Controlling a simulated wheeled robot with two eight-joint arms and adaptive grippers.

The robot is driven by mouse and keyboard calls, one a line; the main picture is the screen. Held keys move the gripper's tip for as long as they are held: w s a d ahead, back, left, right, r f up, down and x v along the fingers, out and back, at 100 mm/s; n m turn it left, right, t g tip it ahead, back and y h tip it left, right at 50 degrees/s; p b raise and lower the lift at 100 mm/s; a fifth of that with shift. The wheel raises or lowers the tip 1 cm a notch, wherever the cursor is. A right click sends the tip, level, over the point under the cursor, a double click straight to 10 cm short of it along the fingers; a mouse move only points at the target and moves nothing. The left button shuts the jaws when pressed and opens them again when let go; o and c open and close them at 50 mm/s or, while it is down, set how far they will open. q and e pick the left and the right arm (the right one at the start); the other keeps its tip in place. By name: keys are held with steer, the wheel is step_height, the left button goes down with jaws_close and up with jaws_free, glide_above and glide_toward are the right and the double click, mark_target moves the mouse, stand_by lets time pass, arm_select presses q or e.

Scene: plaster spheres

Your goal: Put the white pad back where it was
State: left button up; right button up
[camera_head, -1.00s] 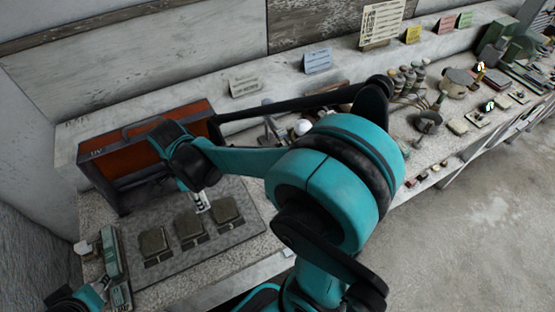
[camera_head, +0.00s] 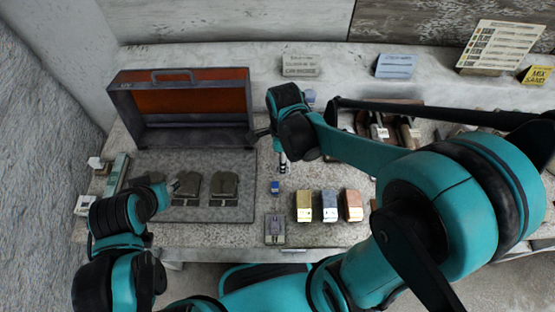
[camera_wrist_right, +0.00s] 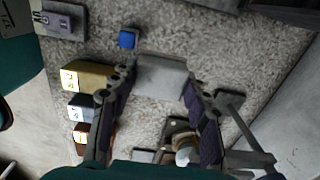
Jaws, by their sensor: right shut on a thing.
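My right gripper (camera_head: 283,168) hangs above the table, right of the dark mat. In the right wrist view its fingers are closed on a pale grey-white block (camera_wrist_right: 161,76), which appears to be the white pad. In the head view the pad is hidden or too small to make out at the fingertips. My left gripper (camera_head: 166,190) is low over the left part of the mat, and its fingers are too small to read.
A grey mat (camera_head: 240,165) holds olive pads (camera_head: 223,187) before an open orange-lined case (camera_head: 190,105). A small blue block (camera_head: 275,187), a grey plate (camera_head: 275,229) and yellow (camera_head: 303,206), blue-grey (camera_head: 329,206) and orange (camera_head: 353,205) blocks stand nearby. Tools lie behind my right arm.

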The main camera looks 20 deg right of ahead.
steer(key=w+f, duration=0.1)
steer(key=w+f+b, duration=0.1)
steer(key=w, duration=0.1)
steer(key=w+f, duration=0.1)
steer(key=w, duration=0.1)
steer(key=shift+w+a+f, duration=0.15)
steer(key=shift+a+f, duration=0.05)
steer(key=shift+a, duration=0.2)
step_height(320, 180, down, 4)
steer(key=shift+f+b, duration=0.1)
steer(key=shift+b, duration=1.05)
steer(key=shift+f, duration=0.1)
steer(key=o, duration=1.2)
steer(key=shift+o, duration=0.2)
steer(key=shift+r, duration=0.2)
